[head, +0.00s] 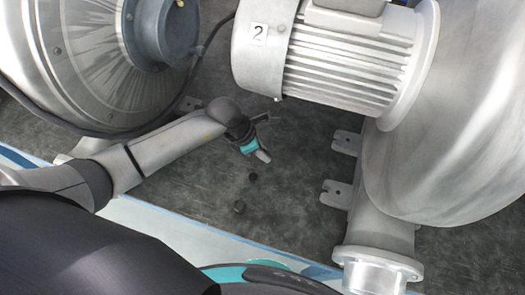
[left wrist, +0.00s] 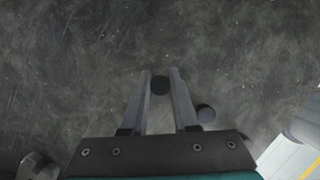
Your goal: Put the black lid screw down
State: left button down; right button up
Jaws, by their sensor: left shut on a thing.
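My left gripper (head: 264,156) is over the dark bench top, between the two blowers. In the left wrist view its fingers (left wrist: 160,80) are closed on a small round black lid screw (left wrist: 160,85) at their tips. A second small black piece (left wrist: 206,113) lies just right of the right finger. In the head view two small dark pieces show below the fingertips, a nearer-to-gripper piece (head: 253,177) and a lower piece (head: 239,207). The held screw is hard to make out in that view. My right gripper is not in view.
A blower motor marked 2 (head: 335,65) stands right of the gripper, with its housing (head: 455,120) and foot brackets (head: 338,193). Another round metal housing (head: 90,60) stands at the left, with a black cable along it. The bench top (head: 290,215) between them is mostly bare.

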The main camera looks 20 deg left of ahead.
pick_arm(q)
jog(key=shift+a+f, duration=0.1)
jog(key=shift+f, duration=0.05)
jog(key=shift+f, duration=0.35)
jog(key=c, duration=0.7)
grip_release()
jog(key=shift+r, duration=0.15)
jog(key=shift+r, duration=0.2)
jog(key=p+v, duration=0.1)
jog(key=v, duration=0.4)
jog(key=shift+s+a+r, duration=0.15)
jog(key=shift+a+r, duration=0.05)
jog(key=shift+r, duration=0.05)
jog(key=s+a, duration=0.2)
jog(key=a, duration=0.1)
jog(key=s+a, duration=0.2)
jog(key=a, duration=0.1)
jog(key=s+a, duration=0.2)
jog(key=a, duration=0.1)
jog(key=shift+s+a+f, duration=0.2)
jog(key=shift+s+f, duration=0.05)
jog(key=shift+s, duration=0.1)
